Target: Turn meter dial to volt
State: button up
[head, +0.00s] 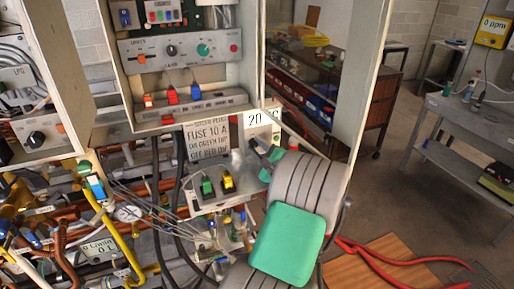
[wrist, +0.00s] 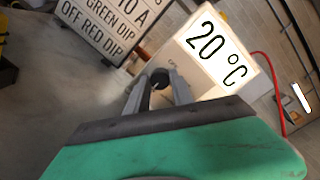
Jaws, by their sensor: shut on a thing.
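The meter is a pale box with a lit white display (wrist: 217,57) that reads 20 °C in the wrist view. In the head view its display (head: 256,118) is partly cut off by the cabinet edge in front of it. The small dark meter dial (wrist: 160,75) is on the meter's face beside the display. My gripper (wrist: 161,88) has its two grey fingers on either side of the dial, closed on it. In the head view my gripper (head: 262,150) is just below the display, and the dial is hidden there. The dial's markings are too small to read.
A sign (head: 207,135) with fuse and dip text hangs left of the meter. A cabinet panel (head: 362,100) stands close on the right of my arm. Pipes and hoses crowd the lower left.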

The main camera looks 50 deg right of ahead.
grip_shut()
jog(key=shift+f+n+b, duration=0.1)
jog(key=shift+n+b, duration=0.3)
jog(key=n+b, duration=0.5)
jog(key=shift+f+g, duration=0.1)
jog(key=shift+g, duration=0.3)
jog(key=n+b, duration=0.3)
jog(key=b, duration=0.1)
jog(key=shift+f+n, duration=0.1)
jog(key=shift+n, duration=0.3)
jog(key=n+b, duration=0.3)
jog(key=b, duration=0.1)
jog(key=shift+a+g+h+b, duration=0.1)
jog(key=shift+g+h+b, duration=0.2)
jog(key=shift+g+b, duration=0.1)
jog(key=n+b, duration=0.6)
jog(key=b, duration=0.3)
jog(key=shift+f+h, duration=0.1)
jog(key=shift+h, duration=0.3)
jog(key=n+b, duration=0.3)
jog(key=b, duration=0.1)
jog(key=shift+w+g, duration=0.1)
jog(key=shift+g, duration=0.2)
jog(key=shift+r+n+b, duration=0.3)
jog(key=shift+b, duration=0.1)
